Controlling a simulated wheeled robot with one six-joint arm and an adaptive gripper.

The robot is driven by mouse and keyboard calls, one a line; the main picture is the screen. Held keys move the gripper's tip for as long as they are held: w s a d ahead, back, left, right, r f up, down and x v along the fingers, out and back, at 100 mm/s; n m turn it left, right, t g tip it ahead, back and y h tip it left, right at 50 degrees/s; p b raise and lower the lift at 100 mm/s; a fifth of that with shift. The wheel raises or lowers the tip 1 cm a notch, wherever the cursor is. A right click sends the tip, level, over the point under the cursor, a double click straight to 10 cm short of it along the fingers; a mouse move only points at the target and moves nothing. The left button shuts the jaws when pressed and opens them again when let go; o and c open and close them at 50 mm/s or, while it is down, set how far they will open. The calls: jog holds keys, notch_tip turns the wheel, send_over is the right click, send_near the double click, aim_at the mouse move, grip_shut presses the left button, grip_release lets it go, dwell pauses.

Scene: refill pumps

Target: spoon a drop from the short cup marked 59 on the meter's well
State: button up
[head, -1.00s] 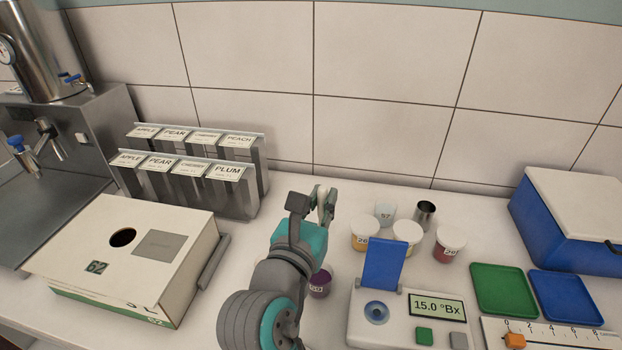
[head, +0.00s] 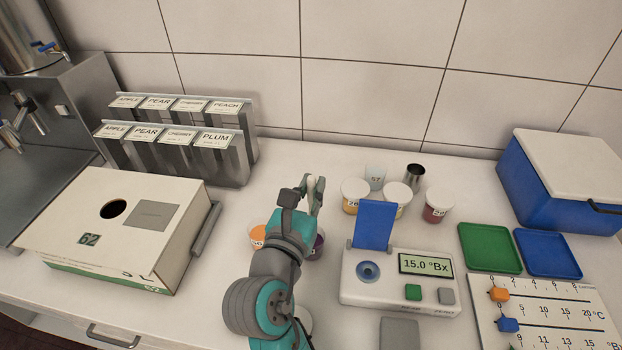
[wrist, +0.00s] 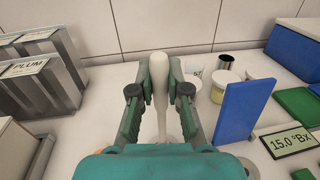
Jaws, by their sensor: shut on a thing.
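My gripper (head: 313,193) is shut on a pale spoon (wrist: 159,85), held upright between the fingers in the wrist view; its lower end is hard to make out. A short purple cup (head: 318,246) stands just right of my arm, mostly hidden by it; its 59 label is not readable now. The meter (head: 430,293) is right of my arm, its blue flap (head: 375,226) raised and its display reading 15.0 °Bx. Its round well (head: 368,271) is uncovered. The flap also shows in the wrist view (wrist: 243,108), right of my gripper.
An orange cup (head: 257,234) stands left of my arm. Several cups, including a yellow one (head: 354,195) and a red one (head: 438,207), and a steel cup (head: 415,177) stand behind the meter. Labelled metal holders (head: 215,155) and a white box (head: 125,225) are left. Green (head: 490,247) and blue trays lie right.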

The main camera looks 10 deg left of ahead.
aim_at(311, 177)
jog(key=shift+f, duration=2.65)
jog(key=shift+r, duration=4.45)
